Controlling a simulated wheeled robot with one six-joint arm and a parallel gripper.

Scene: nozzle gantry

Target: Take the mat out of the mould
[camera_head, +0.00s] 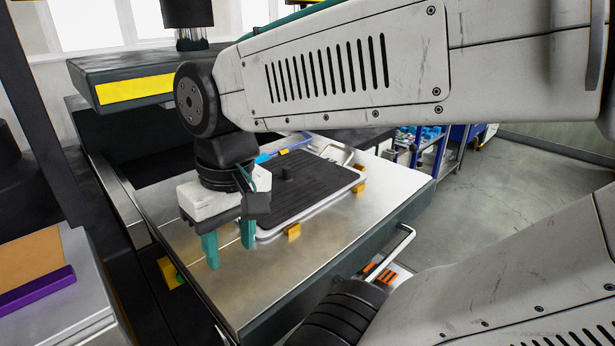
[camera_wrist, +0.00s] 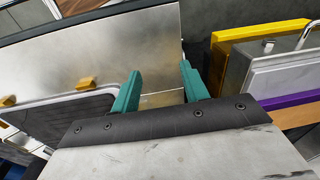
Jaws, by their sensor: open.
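The mat (camera_head: 300,182) is dark and ribbed, with a small knob on top. It lies flat inside the pale rim of the mould (camera_head: 312,218) on the metal table. My gripper (camera_head: 229,250) has teal fingers spread apart with nothing between them. It is above the table, to the left of the mould's near left corner in the head view. In the wrist view the gripper (camera_wrist: 160,92) is open over bare metal, and part of the mat (camera_wrist: 65,118) shows at lower left. My gripper hides the mat's left edge in the head view.
Yellow blocks (camera_head: 293,232) sit around the mould on the metal table (camera_head: 345,255). A dark press head with a yellow stripe (camera_head: 135,88) hangs behind at left. A purple-edged bench (camera_head: 35,290) stands at far left. Bare metal lies in front of the mould.

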